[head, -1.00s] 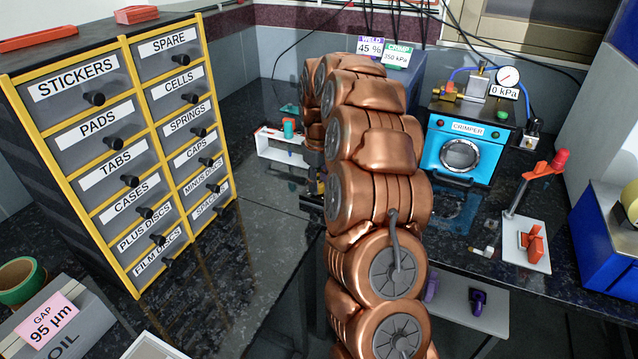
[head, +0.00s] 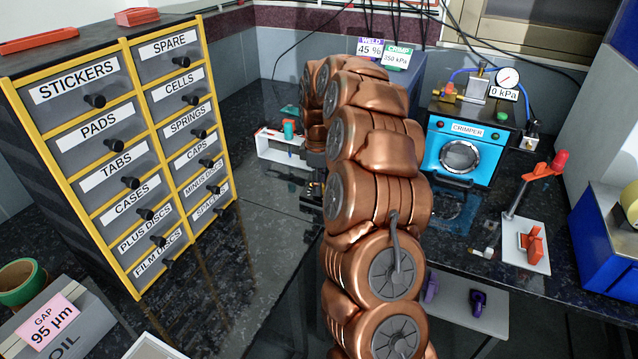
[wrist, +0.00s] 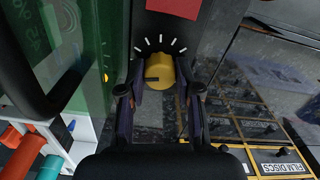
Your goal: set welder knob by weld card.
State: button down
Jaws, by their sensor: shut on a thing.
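The yellow welder knob (wrist: 160,72) shows in the wrist view, with white tick marks in an arc above it and a dark pointer line toward its left side. My gripper (wrist: 160,88) has one finger on each side of the knob and is shut on it. In the head view my copper arm hides the knob and most of the welder. The weld card (head: 370,47), reading 45 %, stands at the back above my arm.
A green crimp card (head: 397,55) stands beside the weld card. The blue crimper (head: 460,150) is to the right. A white holder (head: 280,150) with coloured items is left of my arm. The labelled drawer cabinet (head: 130,140) stands at far left.

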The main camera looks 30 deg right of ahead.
jog(key=c, duration=0.8)
grip_release()
